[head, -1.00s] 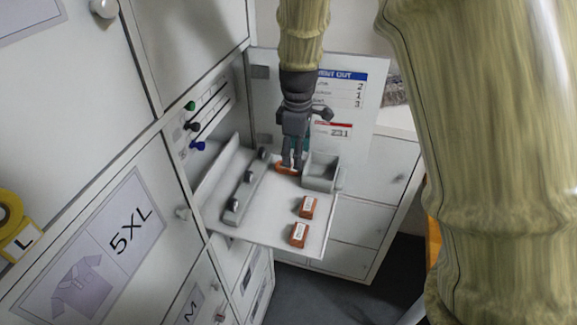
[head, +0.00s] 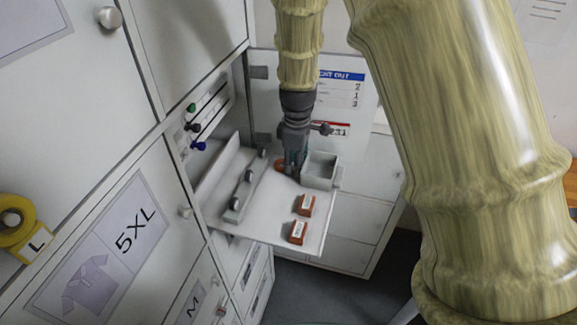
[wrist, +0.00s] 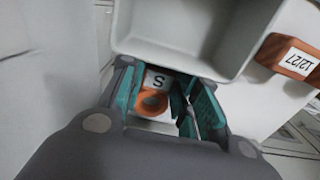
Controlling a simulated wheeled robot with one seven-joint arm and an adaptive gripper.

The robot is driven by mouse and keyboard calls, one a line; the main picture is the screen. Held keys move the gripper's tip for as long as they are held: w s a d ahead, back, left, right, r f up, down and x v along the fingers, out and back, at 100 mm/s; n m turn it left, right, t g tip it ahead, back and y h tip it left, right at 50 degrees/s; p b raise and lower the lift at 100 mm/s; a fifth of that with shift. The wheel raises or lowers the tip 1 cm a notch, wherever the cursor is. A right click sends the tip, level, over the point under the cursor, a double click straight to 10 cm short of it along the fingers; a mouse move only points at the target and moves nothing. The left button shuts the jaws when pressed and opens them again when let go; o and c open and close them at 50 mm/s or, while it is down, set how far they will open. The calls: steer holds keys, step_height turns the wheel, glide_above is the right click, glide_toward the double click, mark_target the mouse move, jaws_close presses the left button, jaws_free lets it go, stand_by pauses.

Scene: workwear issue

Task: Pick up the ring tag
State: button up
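The ring tag, an orange ring with a white label marked S, lies on the white fold-down shelf (head: 270,222). In the wrist view the ring tag (wrist: 152,103) shows between my gripper's teal fingers (wrist: 160,103), with a gap to the right-hand finger pads. In the head view only an orange part of the ring tag (head: 279,165) shows left of the fingers. My gripper (head: 291,175) points down at the shelf's back, beside the grey bin. Its fingers are apart. Whether either finger touches the ring cannot be told.
The open grey bin (head: 322,171) stands right beside my gripper; its wall (wrist: 180,60) is close in the wrist view. Two orange labelled blocks (head: 306,205) (head: 297,232) lie at the shelf's front right. A grey rack with knobs (head: 240,198) stands left. Cabinet doors flank the shelf.

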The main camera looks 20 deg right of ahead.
steer(key=shift+w+a, duration=0.1)
stand_by(0.3)
steer(key=shift+r+b, duration=0.5)
steer(key=shift+r, duration=0.1)
step_height(320, 180, up, 9)
steer(key=b, duration=0.3)
steer(key=shift+f, duration=0.15)
stand_by(0.6)
